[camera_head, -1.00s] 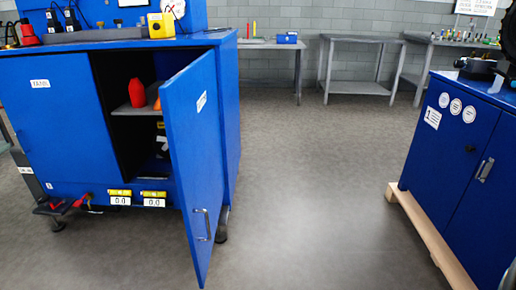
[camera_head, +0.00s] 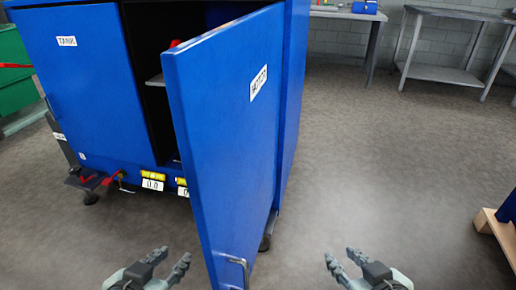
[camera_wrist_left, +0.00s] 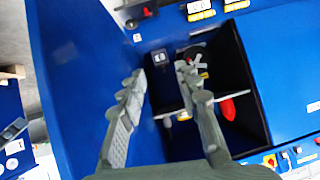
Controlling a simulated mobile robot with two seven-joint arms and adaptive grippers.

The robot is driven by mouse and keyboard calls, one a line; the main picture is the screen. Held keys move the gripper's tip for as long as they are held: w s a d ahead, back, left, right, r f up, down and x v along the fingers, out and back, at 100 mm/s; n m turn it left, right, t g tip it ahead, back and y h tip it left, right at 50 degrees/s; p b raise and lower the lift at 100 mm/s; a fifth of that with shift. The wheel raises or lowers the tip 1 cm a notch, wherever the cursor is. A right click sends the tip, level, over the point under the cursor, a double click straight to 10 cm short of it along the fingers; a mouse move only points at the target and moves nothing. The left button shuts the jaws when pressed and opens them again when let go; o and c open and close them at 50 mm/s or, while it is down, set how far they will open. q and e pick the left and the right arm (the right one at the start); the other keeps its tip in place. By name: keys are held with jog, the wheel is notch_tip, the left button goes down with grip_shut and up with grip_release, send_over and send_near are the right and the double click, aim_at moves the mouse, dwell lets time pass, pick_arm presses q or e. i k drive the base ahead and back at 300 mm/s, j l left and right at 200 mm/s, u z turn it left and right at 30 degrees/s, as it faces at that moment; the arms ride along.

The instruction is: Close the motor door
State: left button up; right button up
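The motor door (camera_head: 225,140) is a blue panel labelled MOTOR, standing open and swung out towards me from the right side of the blue cabinet (camera_head: 295,90). Its metal handle (camera_head: 240,268) is low, near the bottom of the frame. My left gripper (camera_head: 172,256) is open and empty, left of the door's lower part. My right gripper (camera_head: 338,256) is open and empty, to the right of the handle. In the left wrist view, my left gripper (camera_wrist_left: 160,77) is open before the dark compartment (camera_wrist_left: 245,75), with the blue door (camera_wrist_left: 75,75) at left.
The closed TANK door (camera_head: 75,90) is left of the opening. A red item (camera_wrist_left: 228,109) is inside the compartment. A wooden-based blue cabinet (camera_head: 495,228) is at far right. Floor between is clear.

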aim_at(224, 83)
jog(key=k+l+u, duration=0.15)
jog(key=k+l, duration=0.55)
jog(key=l, duration=0.15)
